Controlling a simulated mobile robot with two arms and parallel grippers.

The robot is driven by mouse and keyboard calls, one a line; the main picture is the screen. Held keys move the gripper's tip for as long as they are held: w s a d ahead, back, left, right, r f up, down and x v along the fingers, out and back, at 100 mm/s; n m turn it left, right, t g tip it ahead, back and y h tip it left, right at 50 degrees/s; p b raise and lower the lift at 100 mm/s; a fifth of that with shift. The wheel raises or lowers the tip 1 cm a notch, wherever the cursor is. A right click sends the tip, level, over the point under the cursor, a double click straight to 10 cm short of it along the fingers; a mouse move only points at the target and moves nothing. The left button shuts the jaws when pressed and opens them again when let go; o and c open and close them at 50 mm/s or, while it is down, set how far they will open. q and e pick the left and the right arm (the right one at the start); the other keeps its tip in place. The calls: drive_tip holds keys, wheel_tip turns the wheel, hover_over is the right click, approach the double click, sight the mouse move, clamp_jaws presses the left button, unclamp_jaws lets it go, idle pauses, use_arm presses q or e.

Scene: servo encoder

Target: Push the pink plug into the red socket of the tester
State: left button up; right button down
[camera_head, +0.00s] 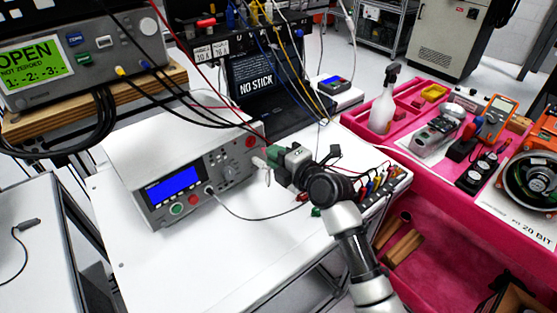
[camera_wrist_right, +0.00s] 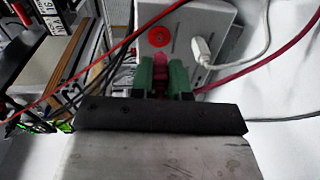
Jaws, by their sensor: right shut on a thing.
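The tester (camera_head: 160,212) is a white-grey box with a blue screen on the white table. In the right wrist view the red socket (camera_wrist_right: 159,36) lies just beyond the fingertips. My right gripper (camera_head: 275,156) is in front of that panel end. Its green fingers (camera_wrist_right: 162,77) are shut on the pink plug (camera_wrist_right: 160,66), which points toward the socket. The plug tip looks apart from the socket; the exact gap cannot be told. My left gripper is not in view.
A white plug (camera_wrist_right: 203,48) with a white cable sits in the panel beside the red socket. A red lead (camera_wrist_right: 92,60) crosses on the left. Several coloured connectors (camera_head: 375,186) stand right of my arm. A pink cart (camera_head: 415,165) is at the right.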

drive_tip(key=shift+x, duration=1)
drive_tip(key=shift+w+a+f+b, duration=0.1)
drive_tip(key=shift+w+a+b, duration=0.1)
drive_tip(key=shift+b, duration=0.15)
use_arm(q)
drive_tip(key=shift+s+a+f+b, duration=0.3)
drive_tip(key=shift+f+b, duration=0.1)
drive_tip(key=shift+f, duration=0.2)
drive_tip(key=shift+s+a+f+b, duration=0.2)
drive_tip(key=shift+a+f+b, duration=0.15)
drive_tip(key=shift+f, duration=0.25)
use_arm(e)
drive_tip(key=shift+x, duration=1.1)
drive_tip(key=shift+a, duration=0.1)
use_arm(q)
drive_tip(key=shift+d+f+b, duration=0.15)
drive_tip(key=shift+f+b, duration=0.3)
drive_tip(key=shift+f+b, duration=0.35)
use_arm(e)
drive_tip(key=shift+w, duration=0.1)
drive_tip(key=c, duration=1)
unclamp_jaws()
